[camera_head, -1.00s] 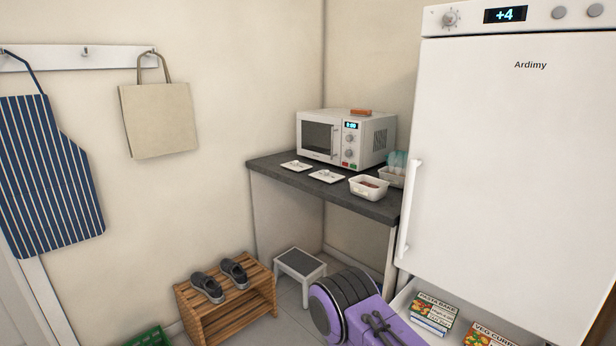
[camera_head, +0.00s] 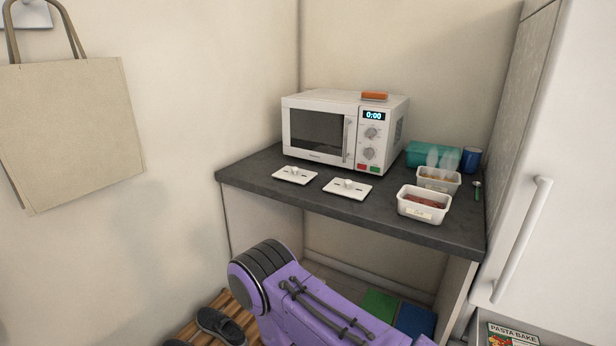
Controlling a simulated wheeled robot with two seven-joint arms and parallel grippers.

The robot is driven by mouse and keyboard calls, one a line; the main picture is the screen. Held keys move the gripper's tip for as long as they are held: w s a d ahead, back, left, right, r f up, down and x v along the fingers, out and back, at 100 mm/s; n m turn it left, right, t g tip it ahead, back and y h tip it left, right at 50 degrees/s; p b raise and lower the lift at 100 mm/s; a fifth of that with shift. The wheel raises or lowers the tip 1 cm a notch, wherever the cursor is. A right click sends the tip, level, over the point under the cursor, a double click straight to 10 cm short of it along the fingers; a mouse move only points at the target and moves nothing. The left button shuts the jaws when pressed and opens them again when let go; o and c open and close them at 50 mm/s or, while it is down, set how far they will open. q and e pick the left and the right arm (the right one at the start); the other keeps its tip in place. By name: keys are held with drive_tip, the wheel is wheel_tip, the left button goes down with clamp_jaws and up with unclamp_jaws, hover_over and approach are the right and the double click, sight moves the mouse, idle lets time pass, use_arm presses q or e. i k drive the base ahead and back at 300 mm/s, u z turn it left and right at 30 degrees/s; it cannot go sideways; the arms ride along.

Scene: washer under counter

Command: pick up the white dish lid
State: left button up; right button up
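Two flat white square lids with small raised knobs lie on the dark counter (camera_head: 260,172) in front of the microwave. The left white lid (camera_head: 295,175) is near the counter's front left edge. The right white lid (camera_head: 347,188) lies between it and an open white dish (camera_head: 424,204) with reddish food and a label on its front. A purple arm link of mine shows at the bottom centre. Neither gripper is in view.
A white microwave (camera_head: 346,131) with an orange item (camera_head: 374,96) on top stands behind the lids. A teal box (camera_head: 432,155), a blue cup (camera_head: 471,160) and a green-handled spoon (camera_head: 477,190) are at the back right. The fridge (camera_head: 550,170) bounds the right side. Shoes (camera_head: 221,326) are low left.

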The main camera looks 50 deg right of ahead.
sight(348, 187)
drive_tip(key=i, duration=0.7)
drive_tip(key=z, duration=2.8)
